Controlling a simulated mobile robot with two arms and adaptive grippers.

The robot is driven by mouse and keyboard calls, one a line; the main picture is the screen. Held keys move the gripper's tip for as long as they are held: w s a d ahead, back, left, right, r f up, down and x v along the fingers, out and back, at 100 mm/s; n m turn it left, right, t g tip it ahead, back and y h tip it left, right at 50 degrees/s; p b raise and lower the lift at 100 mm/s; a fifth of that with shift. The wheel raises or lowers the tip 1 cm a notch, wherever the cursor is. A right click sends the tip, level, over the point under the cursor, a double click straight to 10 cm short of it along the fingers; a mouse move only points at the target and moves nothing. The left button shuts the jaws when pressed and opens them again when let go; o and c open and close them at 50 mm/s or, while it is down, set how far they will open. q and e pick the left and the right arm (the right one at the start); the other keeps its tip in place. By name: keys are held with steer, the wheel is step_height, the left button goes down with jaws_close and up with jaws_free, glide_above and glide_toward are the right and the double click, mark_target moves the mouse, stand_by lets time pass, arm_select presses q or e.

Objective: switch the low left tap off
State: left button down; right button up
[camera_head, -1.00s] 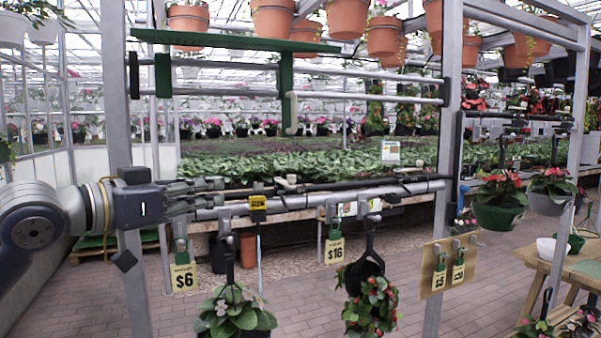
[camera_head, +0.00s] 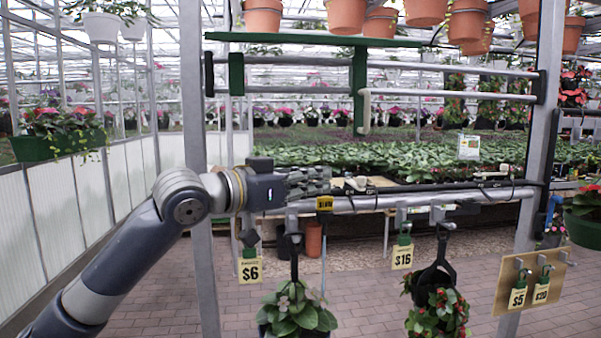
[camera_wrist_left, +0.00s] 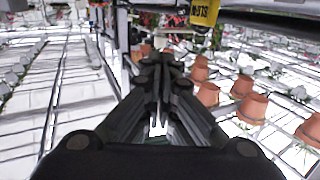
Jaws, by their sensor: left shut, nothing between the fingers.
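A small cream tap (camera_head: 356,184) sits on the thin black pipe along the rail at the left; how its handle is turned is too small to tell. My left gripper (camera_head: 327,180) comes in from the left, lying level along the rail. Its fingers are shut and empty, with the tips just left of the tap. Contact cannot be told, and the fingers cover the pipe behind them. In the left wrist view the closed fingers (camera_wrist_left: 158,66) point up the picture, and the tap cannot be made out. My right gripper is not in view.
Price tags and potted plants (camera_head: 298,312) hang from the rail (camera_head: 450,198). A green shelf (camera_head: 310,40) and terracotta pots (camera_head: 345,16) are above. A post (camera_head: 197,200) stands behind my forearm.

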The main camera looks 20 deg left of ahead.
arm_select(q)
steer(key=p+x, duration=0.3)
steer(key=x, duration=0.5)
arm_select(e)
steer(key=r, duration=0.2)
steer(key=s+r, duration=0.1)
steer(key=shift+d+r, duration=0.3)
arm_select(q)
steer(key=shift+y, duration=0.3)
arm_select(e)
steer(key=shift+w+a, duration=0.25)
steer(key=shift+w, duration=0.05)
arm_select(q)
steer(key=shift+d+n+t+y, duration=0.3)
steer(key=shift+d+n+y, duration=0.1)
steer(key=shift+n, duration=0.1)
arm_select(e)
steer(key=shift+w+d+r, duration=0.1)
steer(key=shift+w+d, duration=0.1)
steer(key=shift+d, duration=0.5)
arm_select(q)
steer(key=shift+w+d, duration=0.1)
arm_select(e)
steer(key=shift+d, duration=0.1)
